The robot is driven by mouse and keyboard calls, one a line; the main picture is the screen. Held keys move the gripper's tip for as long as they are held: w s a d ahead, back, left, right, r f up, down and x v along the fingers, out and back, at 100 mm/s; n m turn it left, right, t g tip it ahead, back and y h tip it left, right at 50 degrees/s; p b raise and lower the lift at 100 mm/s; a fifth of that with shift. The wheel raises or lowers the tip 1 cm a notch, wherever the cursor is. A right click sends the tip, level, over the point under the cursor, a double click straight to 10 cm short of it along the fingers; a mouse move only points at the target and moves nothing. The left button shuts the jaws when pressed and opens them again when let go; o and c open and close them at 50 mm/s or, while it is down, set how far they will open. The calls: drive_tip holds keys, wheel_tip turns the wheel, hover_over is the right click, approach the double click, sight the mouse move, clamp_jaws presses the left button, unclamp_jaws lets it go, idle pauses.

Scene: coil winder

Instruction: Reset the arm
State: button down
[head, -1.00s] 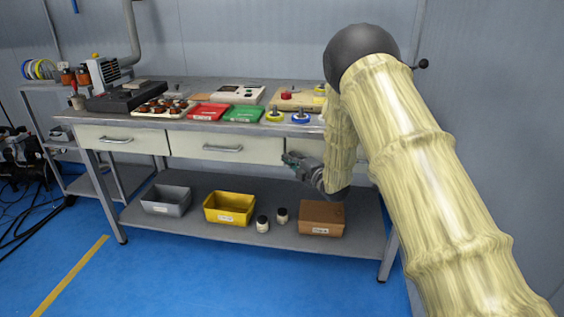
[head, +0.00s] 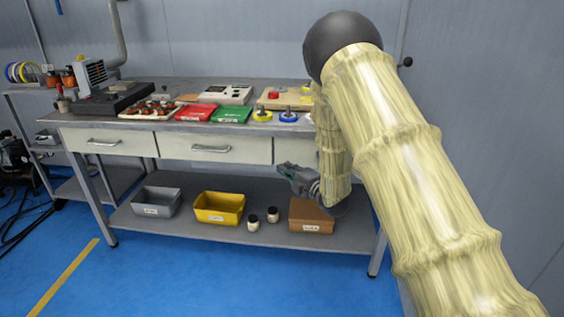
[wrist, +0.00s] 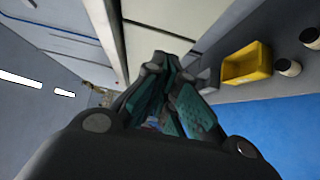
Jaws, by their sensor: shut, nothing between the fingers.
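My arm, in a pale yellow ribbed cover, fills the right of the head view. My gripper (head: 285,168) is in front of the bench, just below the right-hand drawer and above the lower shelf, pointing left. In the wrist view my gripper (wrist: 165,95) shows dark fingers with green pads, closed together with nothing held. Part of the bench top's right end is hidden behind my arm.
The workbench has drawers (head: 211,149) close to my gripper. Its lower shelf (head: 180,228) holds a grey bin (head: 157,202), a yellow bin (head: 219,208), a brown box (head: 311,216) and two small jars. Blue floor in front is clear.

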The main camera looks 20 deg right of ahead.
drive_tip(key=s+d+f+m+g+h, duration=0.2)
drive_tip(key=s+f+m+g+h, duration=0.55)
drive_tip(key=s+f, duration=1.25)
drive_tip(key=s+a+f+m+g, duration=0.1)
drive_tip(key=s+f+m+g, duration=0.1)
drive_tip(key=s+f+m, duration=0.45)
drive_tip(key=s+f+m+g, duration=0.1)
drive_tip(key=s+f, duration=0.3)
drive_tip(key=s, duration=0.5)
drive_tip(key=s+a+f+m+g, duration=0.1)
drive_tip(key=s+f+m+g, duration=0.1)
drive_tip(key=s+f+m, duration=0.45)
drive_tip(key=s+a+m+g, duration=0.15)
drive_tip(key=s+g, duration=0.25)
drive_tip(key=s, duration=1.3)
wheel_tip(320, 180, up, 22)
drive_tip(key=p, duration=2.2)
drive_tip(key=shift+a+r, duration=0.2)
drive_tip(key=shift+a, duration=0.05)
